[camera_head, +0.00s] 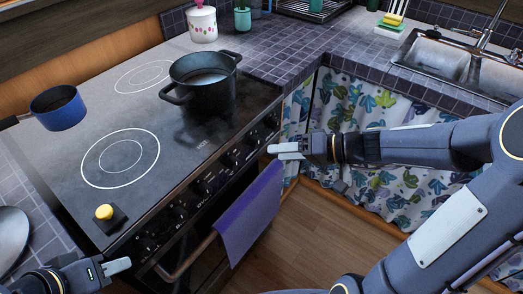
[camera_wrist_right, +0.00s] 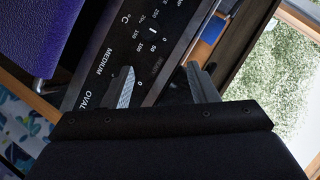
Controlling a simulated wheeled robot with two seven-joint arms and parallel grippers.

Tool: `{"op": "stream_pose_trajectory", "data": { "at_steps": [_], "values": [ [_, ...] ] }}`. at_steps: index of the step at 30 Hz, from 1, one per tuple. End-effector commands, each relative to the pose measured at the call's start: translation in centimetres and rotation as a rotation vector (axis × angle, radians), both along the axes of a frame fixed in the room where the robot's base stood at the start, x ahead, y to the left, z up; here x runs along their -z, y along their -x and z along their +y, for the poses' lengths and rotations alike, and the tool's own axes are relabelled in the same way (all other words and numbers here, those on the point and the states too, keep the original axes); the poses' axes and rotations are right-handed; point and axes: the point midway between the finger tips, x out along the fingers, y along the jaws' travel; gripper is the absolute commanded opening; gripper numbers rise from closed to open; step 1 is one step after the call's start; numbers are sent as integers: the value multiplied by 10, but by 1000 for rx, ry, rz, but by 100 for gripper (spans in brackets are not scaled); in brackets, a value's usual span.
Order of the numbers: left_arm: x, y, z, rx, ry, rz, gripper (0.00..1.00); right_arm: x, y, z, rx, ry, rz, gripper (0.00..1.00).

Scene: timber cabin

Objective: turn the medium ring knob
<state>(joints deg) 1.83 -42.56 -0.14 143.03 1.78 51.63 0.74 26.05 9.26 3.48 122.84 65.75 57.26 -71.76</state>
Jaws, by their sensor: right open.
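The stove's front panel carries a row of dark knobs (camera_head: 204,187) along its edge; which one is the medium ring knob is too small to read in the head view. In the right wrist view, the printed label MEDIUM (camera_wrist_right: 101,66) and a temperature scale (camera_wrist_right: 138,40) show on the dark panel; the medium ring knob is not clearly visible there. My right gripper (camera_head: 288,151) is open in front of the panel's right end; its fingers also show apart in the right wrist view (camera_wrist_right: 160,68). My left gripper (camera_head: 117,266) is at the lower left, its opening unclear.
A black pot (camera_head: 205,95) and a blue pan (camera_head: 58,110) stand on the stove top. A yellow button on a dark base (camera_head: 104,212) sits near the front left corner. A purple towel (camera_head: 248,214) hangs at the oven front. The wooden floor (camera_head: 310,220) is clear.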

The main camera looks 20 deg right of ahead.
Motion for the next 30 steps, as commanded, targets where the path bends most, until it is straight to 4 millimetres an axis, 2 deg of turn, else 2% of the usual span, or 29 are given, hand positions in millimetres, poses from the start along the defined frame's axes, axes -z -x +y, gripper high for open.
{"op": "stream_pose_trajectory", "data": {
  "at_steps": [1, 3, 6, 9, 13, 21, 30],
  "values": [
    [12, 0, 0, 0, 0, 0, 36, 21, -14, -8, 32, -33, -17, 53],
    [18, 0, 0, 0, 0, 0, 36, 35, -31, -18, 75, -64, -56, 53],
    [23, 0, 0, 0, 0, 0, 36, 48, -47, -29, 122, -88, -97, 53],
    [23, 0, 0, 0, 0, 0, 36, 53, -55, -32, 144, -96, -117, 53],
    [22, 0, 0, 0, 0, 0, 36, 55, -64, -22, 144, -97, -121, 53],
    [20, 0, 0, 0, 0, 0, 36, 64, -90, 12, 142, -95, -119, 53],
    [19, 0, 0, 0, 0, 0, 36, 68, -102, 27, 146, -96, -120, 53]
  ]
}}
